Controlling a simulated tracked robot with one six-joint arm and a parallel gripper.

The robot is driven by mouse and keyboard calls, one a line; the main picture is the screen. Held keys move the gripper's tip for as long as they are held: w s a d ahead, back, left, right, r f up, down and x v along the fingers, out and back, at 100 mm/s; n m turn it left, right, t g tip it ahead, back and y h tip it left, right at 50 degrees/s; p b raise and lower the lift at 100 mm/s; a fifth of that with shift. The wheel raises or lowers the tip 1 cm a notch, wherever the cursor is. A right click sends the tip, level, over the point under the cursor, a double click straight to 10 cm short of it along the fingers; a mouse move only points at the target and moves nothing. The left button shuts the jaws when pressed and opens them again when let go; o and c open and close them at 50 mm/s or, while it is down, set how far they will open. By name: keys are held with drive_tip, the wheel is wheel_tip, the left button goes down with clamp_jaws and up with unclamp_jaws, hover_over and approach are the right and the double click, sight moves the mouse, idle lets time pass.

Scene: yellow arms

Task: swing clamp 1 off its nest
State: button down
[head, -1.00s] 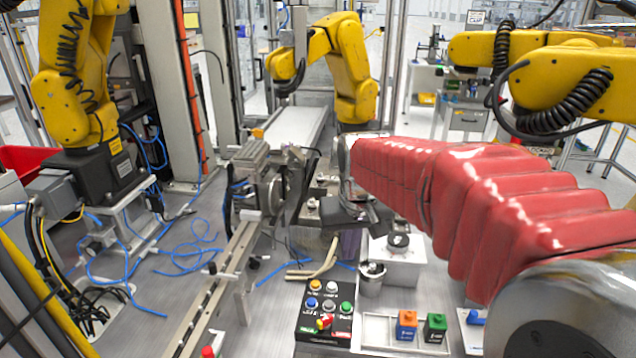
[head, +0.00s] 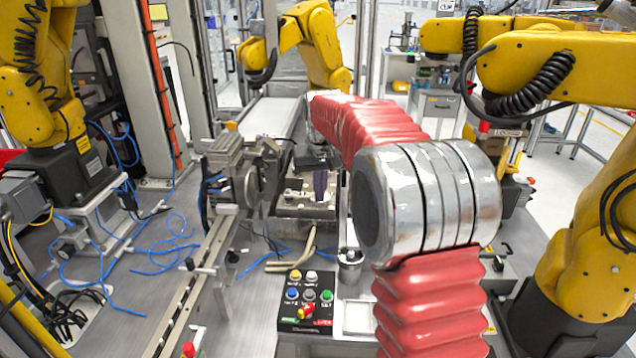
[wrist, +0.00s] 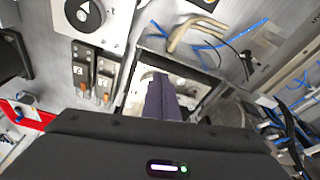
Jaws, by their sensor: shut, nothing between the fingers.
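My gripper (wrist: 160,98) is shut and empty, its dark purple fingers pointing down over a pale metal fixture plate (wrist: 133,105) in the wrist view. In the head view my gripper (head: 320,186) is above the same fixture (head: 290,200), partly hidden by my red-sleeved arm. Left of the fingers in the wrist view are two dark, tagged blocks with orange tips. The left block (wrist: 82,63) seems to read 2; the tag on the right block (wrist: 105,72) is hard to read. I cannot tell for certain which part is clamp 1. Whether the fingers touch anything is unclear.
A button panel (head: 307,296) stands in front of the fixture. A grey motor unit with a disc (head: 248,185) and a long rail (head: 205,270) are at its left. Yellow arms stand around.

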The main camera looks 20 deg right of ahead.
sight(307, 196)
drive_tip(key=shift+t, duration=0.3)
drive_tip(key=w, duration=0.2)
drive_tip(key=w+d+r, duration=0.1)
drive_tip(key=w, duration=0.2)
drive_tip(key=w+d, duration=0.1)
drive_tip(key=w, duration=0.2)
drive_tip(key=shift+d+r, duration=0.15)
drive_tip(key=shift+m, duration=0.4)
drive_tip(key=r, duration=0.2)
drive_tip(key=w+r, duration=0.1)
drive_tip(key=r, duration=0.2)
drive_tip(key=shift+w+d+r, duration=0.15)
drive_tip(key=shift+w+r, duration=0.1)
drive_tip(key=shift+r, duration=0.15)
drive_tip(key=shift+f, duration=0.1)
drive_tip(key=x, duration=1)
drive_tip(key=shift+w+d, duration=0.15)
drive_tip(key=shift+s+a, duration=0.25)
drive_tip(key=shift+s, duration=0.75)
drive_tip(key=shift+s+a, duration=0.2)
drive_tip(key=shift+s, duration=0.75)
drive_tip(key=shift+s+a, duration=0.1)
drive_tip(key=shift+a, duration=0.1)
